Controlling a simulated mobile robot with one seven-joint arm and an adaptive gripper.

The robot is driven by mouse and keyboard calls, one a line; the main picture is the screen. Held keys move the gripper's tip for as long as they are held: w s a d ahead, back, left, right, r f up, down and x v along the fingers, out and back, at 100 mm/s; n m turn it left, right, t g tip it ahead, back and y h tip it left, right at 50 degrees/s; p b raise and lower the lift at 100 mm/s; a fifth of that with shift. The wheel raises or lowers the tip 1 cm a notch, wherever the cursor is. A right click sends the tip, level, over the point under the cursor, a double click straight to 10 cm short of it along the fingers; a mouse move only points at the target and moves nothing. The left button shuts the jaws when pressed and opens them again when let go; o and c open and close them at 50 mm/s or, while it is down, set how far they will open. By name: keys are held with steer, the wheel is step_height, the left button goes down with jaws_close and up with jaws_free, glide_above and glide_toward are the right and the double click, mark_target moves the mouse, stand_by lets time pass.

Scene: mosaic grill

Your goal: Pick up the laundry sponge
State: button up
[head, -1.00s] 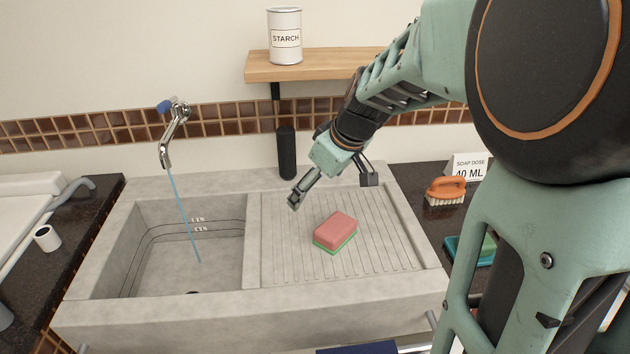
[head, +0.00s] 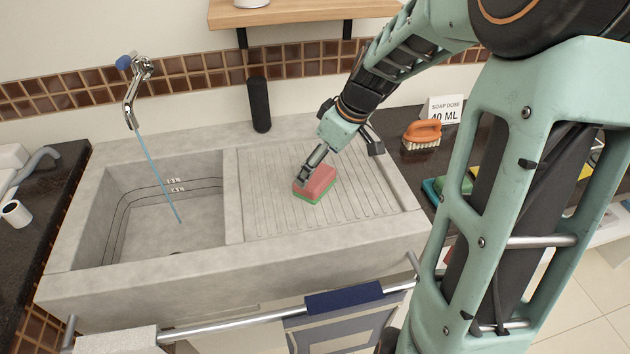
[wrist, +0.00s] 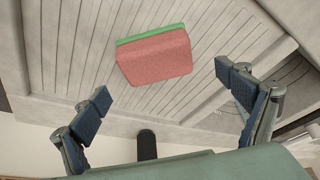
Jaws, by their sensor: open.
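The laundry sponge (head: 316,182) is a pink block with a green layer underneath. It lies on the ribbed drainboard to the right of the sink basin. In the wrist view the sponge (wrist: 155,58) lies beyond the fingertips, roughly centred between them. My gripper (head: 338,165) is above the drainboard at the sponge; one finger overlaps the sponge's upper left in the head view. In the wrist view my gripper (wrist: 165,86) is wide open and empty, with the fingers spread on either side. I cannot tell whether a finger touches the sponge.
The concrete sink basin (head: 130,240) is left of the drainboard (head: 365,205), with water running from the tap (head: 135,90). A black cylinder (head: 259,105) stands behind. An orange brush (head: 422,135) and a soap dose card (head: 446,108) are on the right counter. A towel rail (head: 235,320) runs in front.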

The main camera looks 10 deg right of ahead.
mark_target(315, 175)
steer(key=x, duration=0.5)
steer(key=shift+s+d+f, duration=0.1)
steer(key=shift+d+f, duration=0.1)
steer(key=shift+d, duration=0.05)
steer(key=c, duration=1.1)
steer(key=shift+r, duration=0.2)
